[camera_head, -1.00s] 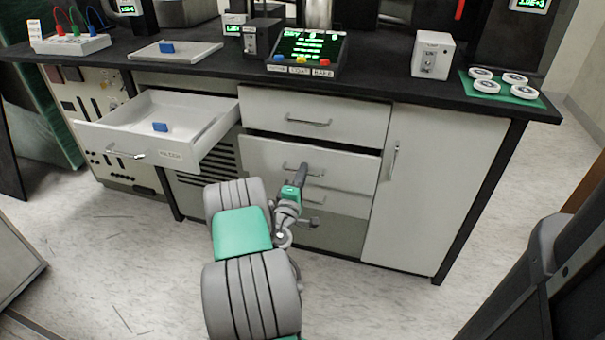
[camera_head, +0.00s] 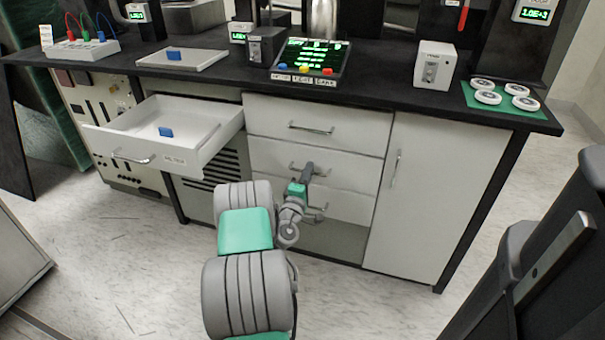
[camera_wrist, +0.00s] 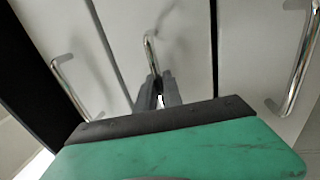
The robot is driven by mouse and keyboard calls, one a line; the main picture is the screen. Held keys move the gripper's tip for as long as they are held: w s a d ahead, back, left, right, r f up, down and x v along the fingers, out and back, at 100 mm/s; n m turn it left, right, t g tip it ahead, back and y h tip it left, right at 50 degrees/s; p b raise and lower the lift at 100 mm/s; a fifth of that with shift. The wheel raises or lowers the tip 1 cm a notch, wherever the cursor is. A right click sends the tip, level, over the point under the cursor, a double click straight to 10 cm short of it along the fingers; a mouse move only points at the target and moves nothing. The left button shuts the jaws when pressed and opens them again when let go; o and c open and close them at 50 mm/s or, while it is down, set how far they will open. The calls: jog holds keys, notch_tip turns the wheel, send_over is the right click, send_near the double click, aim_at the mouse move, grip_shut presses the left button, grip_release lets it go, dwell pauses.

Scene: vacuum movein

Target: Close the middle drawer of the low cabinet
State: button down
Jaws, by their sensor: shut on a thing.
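The low cabinet's middle drawer (camera_head: 352,174) is a pale grey front with a metal bar handle (camera_wrist: 150,48). Its front looks flush with the drawers above and below, with no dark gap over it. My gripper (camera_head: 308,170) is at this handle. In the wrist view the two dark fingers of my gripper (camera_wrist: 157,85) are shut on the handle near one end. The rest of the handle shows beyond the fingertips. My arm hides part of the lower drawers.
A white drawer (camera_head: 207,150) holding a blue block (camera_head: 166,132) stands pulled out at the left. The top drawer (camera_head: 340,125), lower drawer (camera_head: 352,207) and cabinet door (camera_head: 430,190) look shut. A dark chair-like object (camera_head: 545,260) is at the right front.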

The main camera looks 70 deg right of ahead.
jog(key=c, duration=1.8)
grip_release()
jog(key=shift+d, duration=0.1)
jog(key=shift+o, duration=0.2)
jog(key=v, duration=0.8)
jog(key=shift+b, duration=0.45)
